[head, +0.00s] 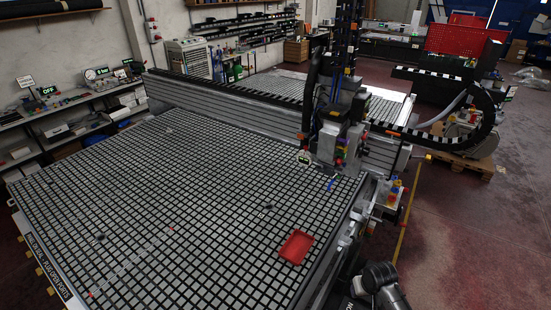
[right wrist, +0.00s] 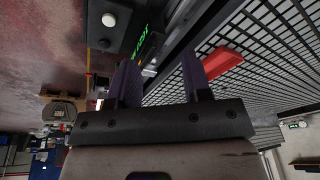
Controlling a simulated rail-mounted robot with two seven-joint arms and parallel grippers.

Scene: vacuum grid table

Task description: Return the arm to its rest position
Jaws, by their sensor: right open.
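My right gripper (right wrist: 160,78) shows in the right wrist view with two dark fingers spread apart and nothing between them. Beyond the fingers are the table's edge and a dark panel with green lit text. Part of my right arm (head: 380,284) shows at the bottom right of the head view, just outside the table's right edge; its fingertips cannot be made out there. My left arm and gripper are not in view.
The black grid vacuum table (head: 160,190) fills the front. A red tray (head: 296,246) lies near its right edge and also shows in the right wrist view (right wrist: 222,62). A gantry with a machine head (head: 340,135) spans the table's back. Open floor (head: 470,230) lies right.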

